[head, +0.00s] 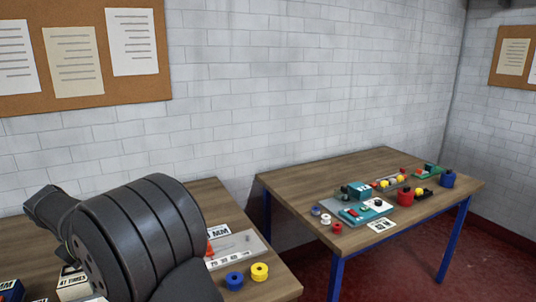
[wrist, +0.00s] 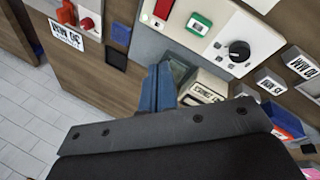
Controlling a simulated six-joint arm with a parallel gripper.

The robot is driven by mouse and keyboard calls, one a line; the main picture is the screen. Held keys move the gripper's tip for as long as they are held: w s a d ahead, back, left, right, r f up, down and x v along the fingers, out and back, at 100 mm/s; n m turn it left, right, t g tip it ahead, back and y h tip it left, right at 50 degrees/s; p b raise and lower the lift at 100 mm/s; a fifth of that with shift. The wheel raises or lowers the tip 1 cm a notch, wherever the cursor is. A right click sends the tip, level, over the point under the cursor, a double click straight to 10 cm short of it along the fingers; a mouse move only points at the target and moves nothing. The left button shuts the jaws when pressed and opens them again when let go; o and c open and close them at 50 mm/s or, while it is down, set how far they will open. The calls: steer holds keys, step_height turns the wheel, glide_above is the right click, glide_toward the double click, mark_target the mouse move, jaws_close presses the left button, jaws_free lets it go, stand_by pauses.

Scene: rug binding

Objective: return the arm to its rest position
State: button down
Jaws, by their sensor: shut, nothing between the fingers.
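My gripper (wrist: 162,72) shows in the wrist view as two blue fingers pressed together, with nothing between them. In the head view a large dark ribbed part of my arm fills the lower left, in front of the near table (head: 215,195). I cannot make out the fingers in the head view.
The panel has a green switch (wrist: 199,24) and a black knob (wrist: 239,51). Near my arm in the head view are a blue spool (head: 234,281) and a yellow spool (head: 260,272). A second table (head: 300,180) holds a teal device (head: 366,210) and several small parts. A gap separates the tables.

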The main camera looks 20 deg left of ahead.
step_height(320, 180, up, 4)
steer(key=s+a+m+g, duration=0.1)
steer(key=m+g, duration=0.3)
steer(key=m, duration=0.4)
step_height(320, 180, down, 10)
step_height(320, 180, up, 9)
steer(key=shift+w+d, duration=0.25)
steer(key=shift+d, duration=0.2)
steer(key=shift+r, duration=0.1)
